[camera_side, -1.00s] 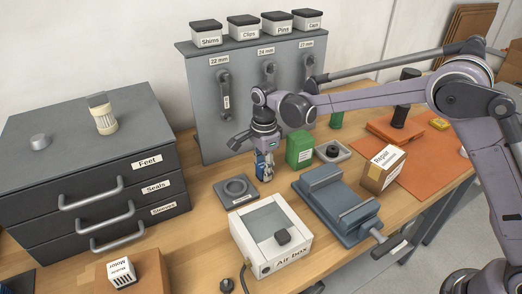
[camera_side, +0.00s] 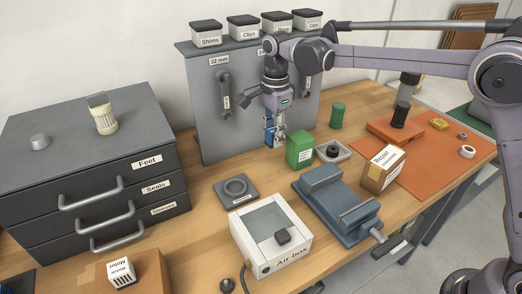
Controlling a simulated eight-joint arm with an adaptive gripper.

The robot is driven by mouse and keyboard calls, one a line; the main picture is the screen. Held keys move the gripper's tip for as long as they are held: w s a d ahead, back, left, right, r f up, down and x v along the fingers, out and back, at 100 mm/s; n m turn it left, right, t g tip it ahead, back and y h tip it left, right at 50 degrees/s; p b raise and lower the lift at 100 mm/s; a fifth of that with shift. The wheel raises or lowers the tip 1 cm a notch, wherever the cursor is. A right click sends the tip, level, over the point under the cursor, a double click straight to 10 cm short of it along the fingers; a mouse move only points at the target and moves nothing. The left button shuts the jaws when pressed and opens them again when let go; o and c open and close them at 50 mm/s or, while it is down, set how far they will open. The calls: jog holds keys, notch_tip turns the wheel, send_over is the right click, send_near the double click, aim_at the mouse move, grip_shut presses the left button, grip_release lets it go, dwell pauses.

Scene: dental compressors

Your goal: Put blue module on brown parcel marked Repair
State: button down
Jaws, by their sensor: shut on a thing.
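My gripper (camera_side: 275,137) is shut on the blue module (camera_side: 270,130) and holds it up in front of the grey tool panel, above the table and left of the green box. The fingers hide part of the module. The brown parcel marked Repair (camera_side: 378,172) stands on the table at the right, beside the blue-grey vise and at the edge of the orange mat.
The green box (camera_side: 300,150), a tray with a black ring (camera_side: 333,151) and the vise (camera_side: 340,205) lie between my gripper and the parcel. A green cylinder (camera_side: 337,116) stands behind. The air box (camera_side: 270,234) and a grey ring plate (camera_side: 236,190) are in front.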

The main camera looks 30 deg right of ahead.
jog(key=s+d+r, duration=0.3)
jog(key=s+d, duration=0.1)
jog(key=d, duration=0.6)
jog(key=s+d+r, duration=0.4)
jog(key=s+d, duration=0.1)
jog(key=d, duration=0.6)
jog(key=s+d+r, duration=0.1)
jog(key=s+d, duration=0.5)
jog(key=s, duration=0.3)
jog(key=s+d+r, duration=0.1)
jog(key=s+d, duration=0.5)
jog(key=s, duration=0.2)
send_over(388, 156)
notch_tip(388, 156, down, 7)
jog(key=shift+s+r, duration=0.1)
jog(key=shift+r, duration=0.1)
jog(key=shift+f, duration=1.95)
jog(key=shift+f, duration=0.1)
jog(key=c, duration=1.1)
grip_release()
jog(key=shift+o, duration=0.2)
